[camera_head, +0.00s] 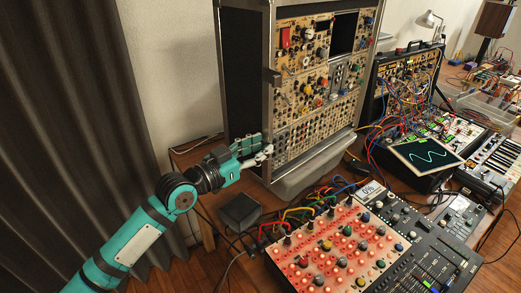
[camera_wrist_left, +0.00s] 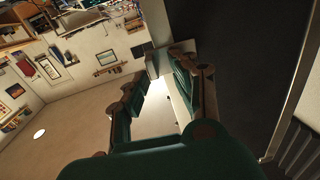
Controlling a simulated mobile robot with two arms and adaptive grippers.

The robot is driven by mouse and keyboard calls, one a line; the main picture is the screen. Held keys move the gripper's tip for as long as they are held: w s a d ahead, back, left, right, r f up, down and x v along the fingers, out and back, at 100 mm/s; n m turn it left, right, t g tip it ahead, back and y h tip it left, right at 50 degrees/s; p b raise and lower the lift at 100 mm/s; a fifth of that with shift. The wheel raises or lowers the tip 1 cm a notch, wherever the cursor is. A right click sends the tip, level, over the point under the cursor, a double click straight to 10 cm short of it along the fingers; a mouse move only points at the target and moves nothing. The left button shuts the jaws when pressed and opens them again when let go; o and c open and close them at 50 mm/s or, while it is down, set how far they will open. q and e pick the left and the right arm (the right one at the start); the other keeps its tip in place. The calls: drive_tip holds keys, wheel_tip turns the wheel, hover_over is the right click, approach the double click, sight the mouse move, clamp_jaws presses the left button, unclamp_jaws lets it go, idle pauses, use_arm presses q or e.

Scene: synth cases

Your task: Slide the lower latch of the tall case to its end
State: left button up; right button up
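The tall case (camera_head: 312,95) stands upright on the wooden table, with a metal frame, a dark left side and a front full of knobs. A grey latch block (camera_head: 271,76) juts from its left front edge, about halfway up. My left gripper (camera_head: 266,150) is at the lower part of that same edge and covers the spot where a lower latch could be. In the left wrist view its two fingers (camera_wrist_left: 160,68) stand apart. A grey metal piece (camera_wrist_left: 155,62) shows at the fingertips; I cannot tell whether they touch it. My right gripper is out of view.
A pink-faced panel with knobs and cables (camera_head: 335,250) lies in front of the case. A small black box (camera_head: 239,211) sits below my left gripper. A second cabled case (camera_head: 405,80) stands to the right. A dark curtain (camera_head: 65,120) hangs at left.

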use_arm(q)
drive_tip(key=shift+o, duration=0.2)
drive_tip(key=shift+f, duration=0.1)
drive_tip(key=v, duration=1.2)
drive_tip(key=shift+w+a, duration=0.1)
